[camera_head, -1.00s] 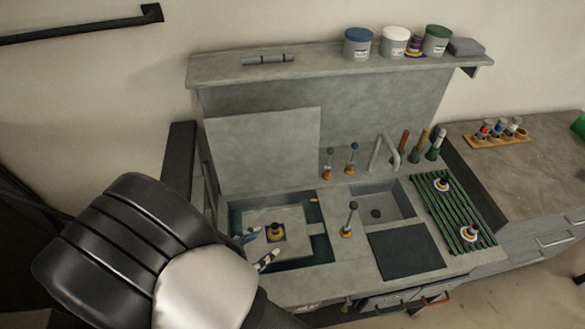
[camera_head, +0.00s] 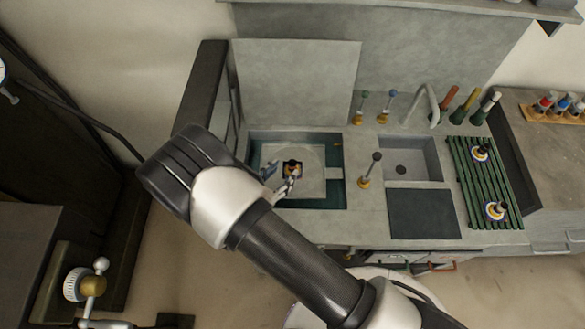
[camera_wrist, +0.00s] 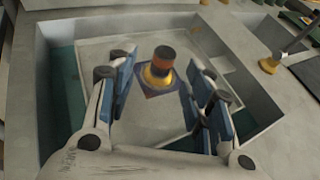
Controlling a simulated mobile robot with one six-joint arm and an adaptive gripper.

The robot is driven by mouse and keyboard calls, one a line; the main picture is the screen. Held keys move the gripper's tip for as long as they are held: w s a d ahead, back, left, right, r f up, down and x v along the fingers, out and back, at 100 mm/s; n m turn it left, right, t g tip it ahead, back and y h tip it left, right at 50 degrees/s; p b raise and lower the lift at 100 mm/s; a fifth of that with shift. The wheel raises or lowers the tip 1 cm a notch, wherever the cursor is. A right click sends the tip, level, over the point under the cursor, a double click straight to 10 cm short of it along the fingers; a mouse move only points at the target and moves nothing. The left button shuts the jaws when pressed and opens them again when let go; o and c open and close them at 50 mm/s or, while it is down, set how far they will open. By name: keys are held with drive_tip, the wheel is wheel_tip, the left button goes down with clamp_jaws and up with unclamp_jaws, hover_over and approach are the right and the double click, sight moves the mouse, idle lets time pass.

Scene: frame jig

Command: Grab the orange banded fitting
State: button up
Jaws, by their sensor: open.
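The orange banded fitting (camera_wrist: 160,66) has a dark top, an orange-brown band and a yellow flared base. It stands upright on a dark square patch on a pale plate (camera_wrist: 88,62) inside the recessed basin. It also shows in the head view (camera_head: 292,168), partly hidden by a finger. My gripper (camera_wrist: 164,84) is open, its blue-padded fingers on either side of the near approach to the fitting. The fitting appears between and just beyond the fingertips, with no contact visible. In the head view my gripper (camera_head: 280,177) is at the fitting's lower left.
The basin's rim (camera_wrist: 48,100) surrounds the plate. A green slatted rack (camera_head: 477,180) holds two fittings farther right. An upright panel (camera_head: 297,90) stands behind the basin.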

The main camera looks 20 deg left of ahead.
sight(290, 167)
drive_tip(key=shift+b+x, duration=0.75)
drive_tip(key=shift+x, duration=2.4)
drive_tip(key=shift+s+d+r, duration=0.1)
drive_tip(key=shift+d+r, duration=0.05)
clamp_jaws()
